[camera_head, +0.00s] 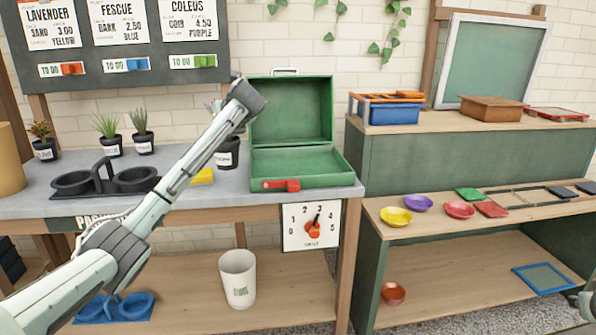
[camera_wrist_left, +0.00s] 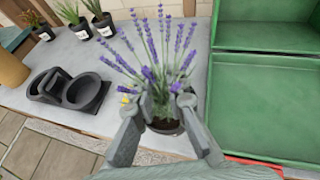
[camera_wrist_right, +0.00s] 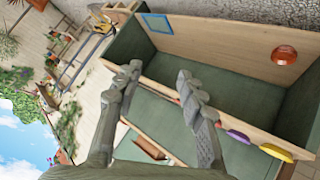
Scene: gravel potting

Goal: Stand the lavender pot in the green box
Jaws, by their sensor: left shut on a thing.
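The lavender pot (camera_head: 228,153) is a small dark pot with a pale label, just left of the green box in the head view. Its purple flowers (camera_wrist_left: 160,50) and soil (camera_wrist_left: 165,126) show in the left wrist view. My left gripper (camera_wrist_left: 159,106) is shut on the pot, a finger on each side; my arm partly hides the plant in the head view. I cannot tell whether the pot touches the bench. The green box (camera_head: 318,180) stands with its lid up and its inside empty; it also shows in the left wrist view (camera_wrist_left: 265,100). My right gripper (camera_wrist_right: 157,82) is open and empty.
A black pot holder (camera_head: 140,180) and several potted plants (camera_head: 112,147) stand left on the grey bench. A yellow object (camera_head: 203,176) lies left of the box. The box's red latch (camera_head: 281,185) faces front. A white bin (camera_head: 238,278) stands on the lower shelf.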

